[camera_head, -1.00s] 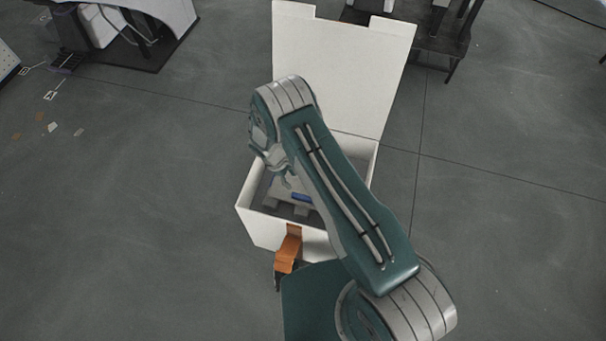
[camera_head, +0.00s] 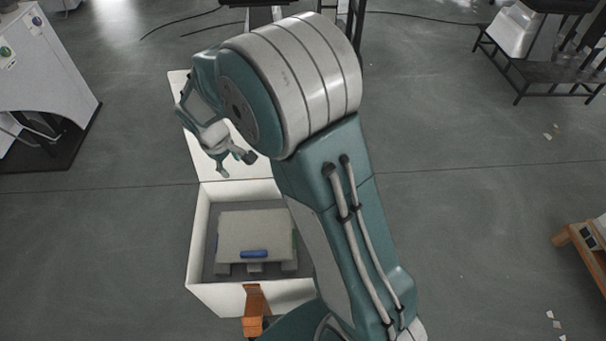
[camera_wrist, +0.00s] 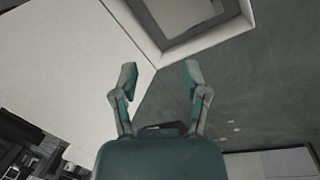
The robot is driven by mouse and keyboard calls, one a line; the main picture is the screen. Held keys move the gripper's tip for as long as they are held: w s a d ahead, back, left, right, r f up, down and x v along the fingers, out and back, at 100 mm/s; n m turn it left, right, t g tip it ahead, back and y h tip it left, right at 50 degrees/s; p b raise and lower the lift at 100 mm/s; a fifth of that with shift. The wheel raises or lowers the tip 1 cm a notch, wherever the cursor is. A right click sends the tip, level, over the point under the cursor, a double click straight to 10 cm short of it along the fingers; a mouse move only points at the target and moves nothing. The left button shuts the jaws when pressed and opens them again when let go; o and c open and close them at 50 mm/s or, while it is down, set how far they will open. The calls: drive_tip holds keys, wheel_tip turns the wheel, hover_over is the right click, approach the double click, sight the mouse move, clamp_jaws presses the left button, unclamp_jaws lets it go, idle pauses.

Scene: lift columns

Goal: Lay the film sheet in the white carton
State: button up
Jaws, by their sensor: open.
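The white carton (camera_head: 197,245) stands on the floor with its lid (camera_head: 215,160) open at the back. Inside it lies a grey block-like object (camera_head: 257,228) with a blue handle-like piece on its front. I cannot make out a separate film sheet in either view. My gripper (camera_head: 235,165) is open and empty, above the carton's back edge and lid in the head view. In the wrist view my gripper (camera_wrist: 160,70) has its two fingers apart with nothing between them. The white lid (camera_wrist: 70,60) fills the left there, and the carton's opening (camera_wrist: 195,45) shows at the top.
An orange piece (camera_head: 253,300) hangs at the carton's front wall. A white cabinet (camera_head: 45,75) stands at left, a dark stand (camera_head: 540,70) at the back right, and a wooden pallet-like item (camera_head: 585,250) at the right edge. The floor between is mostly clear.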

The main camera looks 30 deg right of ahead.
drive_tip(key=s+d+r+m+t+y, duration=0.1)
drive_tip(key=s+d+r+m, duration=0.15)
drive_tip(key=s+r, duration=0.4)
drive_tip(key=s+d+r+m+t, duration=0.1)
drive_tip(key=s+d+r, duration=0.2)
drive_tip(key=s+r, duration=0.35)
drive_tip(key=s+d+r+m+t, duration=0.2)
drive_tip(key=s+r, duration=0.3)
drive_tip(key=s, duration=0.6)
drive_tip(key=shift+d+r+m+t+y, duration=0.15)
drive_tip(key=shift+r+m+t+y, duration=0.2)
drive_tip(key=shift+m, duration=0.5)
drive_tip(key=shift+f, duration=0.1)
